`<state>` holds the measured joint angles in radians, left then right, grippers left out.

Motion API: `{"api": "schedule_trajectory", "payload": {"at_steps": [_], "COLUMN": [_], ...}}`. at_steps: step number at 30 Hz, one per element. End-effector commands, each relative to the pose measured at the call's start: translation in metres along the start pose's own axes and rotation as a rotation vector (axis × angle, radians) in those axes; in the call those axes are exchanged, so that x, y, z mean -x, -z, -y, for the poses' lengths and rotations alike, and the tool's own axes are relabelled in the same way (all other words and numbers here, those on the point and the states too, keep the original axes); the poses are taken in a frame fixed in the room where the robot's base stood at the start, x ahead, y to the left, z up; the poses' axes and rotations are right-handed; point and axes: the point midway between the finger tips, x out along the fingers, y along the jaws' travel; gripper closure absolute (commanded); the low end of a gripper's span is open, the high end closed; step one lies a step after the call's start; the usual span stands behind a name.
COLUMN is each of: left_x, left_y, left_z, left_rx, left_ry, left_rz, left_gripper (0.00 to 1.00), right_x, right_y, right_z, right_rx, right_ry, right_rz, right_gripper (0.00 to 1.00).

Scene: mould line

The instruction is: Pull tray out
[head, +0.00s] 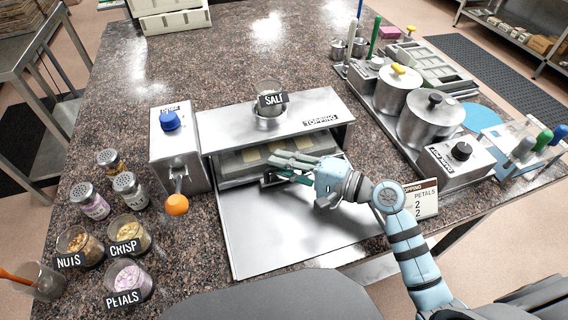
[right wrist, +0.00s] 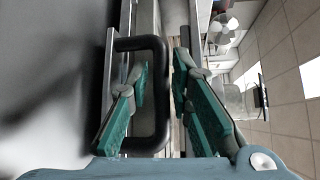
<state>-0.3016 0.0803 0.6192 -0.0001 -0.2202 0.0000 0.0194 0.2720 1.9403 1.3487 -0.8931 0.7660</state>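The tray (head: 232,165) sits inside the low steel topping station, with several pale square pieces on it. Its black handle (head: 266,182) is at the front opening and shows large in the right wrist view (right wrist: 160,95). My right gripper (head: 282,170) is at this handle. In the right wrist view, the open fingers (right wrist: 160,85) stand on either side of the handle's outer bar, one within the loop. Small gaps seem to show between bar and fingers. My left gripper is not in view.
A bare steel plate (head: 285,230) lies in front of the station (head: 220,122). A lever box with an orange knob (head: 177,205) stands left, with jars and cups beyond.

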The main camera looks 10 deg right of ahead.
Motion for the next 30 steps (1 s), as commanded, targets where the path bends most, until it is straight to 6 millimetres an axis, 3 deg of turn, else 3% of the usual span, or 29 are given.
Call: {"api": "schedule_trajectory", "payload": {"at_steps": [4,8,22,30], "left_x": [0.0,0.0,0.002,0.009], "left_y": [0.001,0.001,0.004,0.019], "left_z": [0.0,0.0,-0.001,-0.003], "left_rx": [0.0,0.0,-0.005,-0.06], "left_ry": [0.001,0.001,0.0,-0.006], "left_rz": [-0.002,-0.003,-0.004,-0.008], "left_gripper": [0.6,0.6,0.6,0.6], "right_x": [0.001,0.001,0.004,0.029], "right_y": [0.0,0.0,-0.004,-0.03], "right_z": [0.0,0.0,-0.001,-0.007], "right_rx": [0.0,0.001,0.0,0.0], "right_ry": [0.001,0.001,-0.001,-0.003], "right_rz": [0.0,0.0,0.003,0.005], "right_gripper": [0.8,0.99,1.0,1.0]}}
